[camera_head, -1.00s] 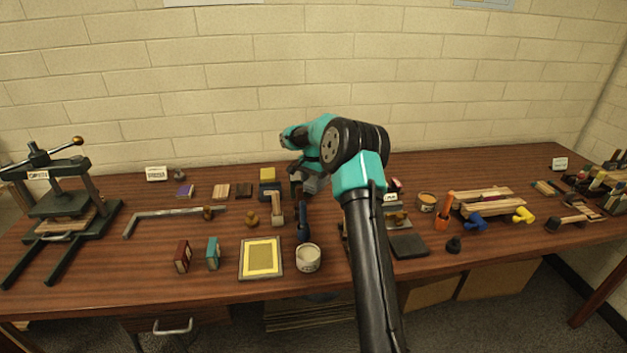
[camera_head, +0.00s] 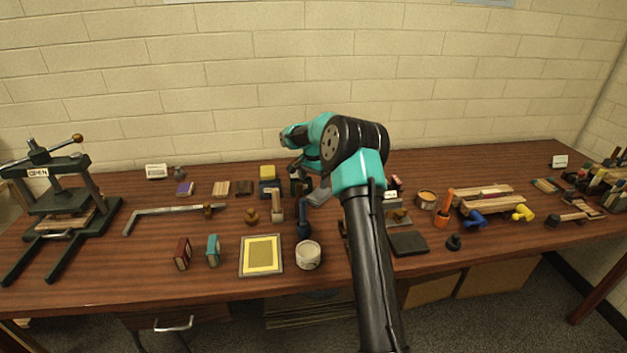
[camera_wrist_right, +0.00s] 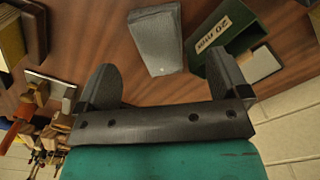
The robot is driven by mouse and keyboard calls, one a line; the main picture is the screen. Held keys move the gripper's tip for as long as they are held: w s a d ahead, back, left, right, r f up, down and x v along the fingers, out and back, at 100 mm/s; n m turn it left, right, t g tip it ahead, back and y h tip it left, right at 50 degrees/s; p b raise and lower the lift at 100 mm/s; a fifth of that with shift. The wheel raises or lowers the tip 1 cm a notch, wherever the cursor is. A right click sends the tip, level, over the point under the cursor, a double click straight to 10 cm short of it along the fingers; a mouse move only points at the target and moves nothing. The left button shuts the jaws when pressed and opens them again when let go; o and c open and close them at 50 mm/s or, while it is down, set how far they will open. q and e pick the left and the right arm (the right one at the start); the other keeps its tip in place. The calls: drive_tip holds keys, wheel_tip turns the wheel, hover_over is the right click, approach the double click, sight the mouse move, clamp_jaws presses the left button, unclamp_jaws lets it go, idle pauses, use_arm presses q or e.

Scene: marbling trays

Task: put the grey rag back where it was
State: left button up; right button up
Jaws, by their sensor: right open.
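The grey rag (camera_wrist_right: 157,40) shows in the wrist view as a pale grey, folded-looking piece lying on the brown table. It lies beyond the fingertips of my right gripper (camera_wrist_right: 163,78), roughly centred between them and apart from both. The fingers are spread with nothing between them. In the head view my right gripper (camera_head: 301,186) is small and partly hidden by my own arm. A grey patch shows beside it there; I cannot tell if that is the rag or part of the gripper. My left gripper is out of view.
A dark green box (camera_wrist_right: 230,38) with a label stands close beside the rag. A yellow-framed tray (camera_head: 244,262) and a white pot (camera_head: 308,256) are nearer the front edge. A press (camera_head: 60,200) stands at the left. Table between the press and tray is partly clear.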

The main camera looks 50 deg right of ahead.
wheel_tip(320, 180, up, 13)
idle(0.5)
drive_tip(key=shift+w+a, duration=0.1)
idle(0.3)
